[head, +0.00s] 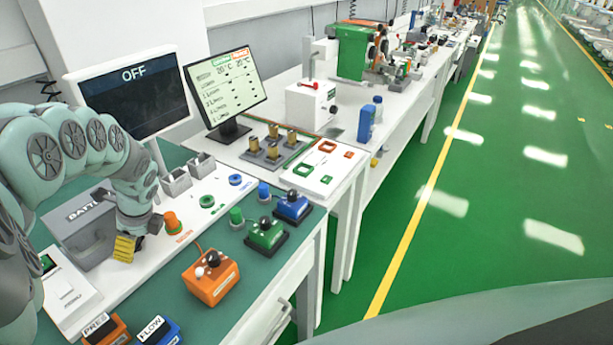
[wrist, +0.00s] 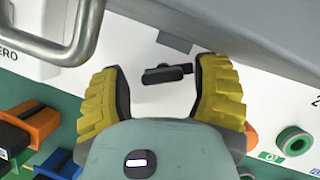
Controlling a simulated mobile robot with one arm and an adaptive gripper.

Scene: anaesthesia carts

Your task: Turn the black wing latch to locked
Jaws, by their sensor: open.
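The black wing latch (wrist: 167,74) shows in the wrist view as a short dark bar on a white panel. It lies roughly level across the picture, beside the lower edge of a grey box. In the head view my gripper (head: 127,247) points down by the grey box marked "BATT" (head: 80,218). The latch is hidden there behind the gripper and arm.
A metal handle (wrist: 78,30) rises at the upper left of the wrist view. A green round connector (wrist: 293,141) is at the lower right. In the head view an orange knob (head: 172,222) stands close right of my gripper, and an orange box (head: 211,280) lies in front.

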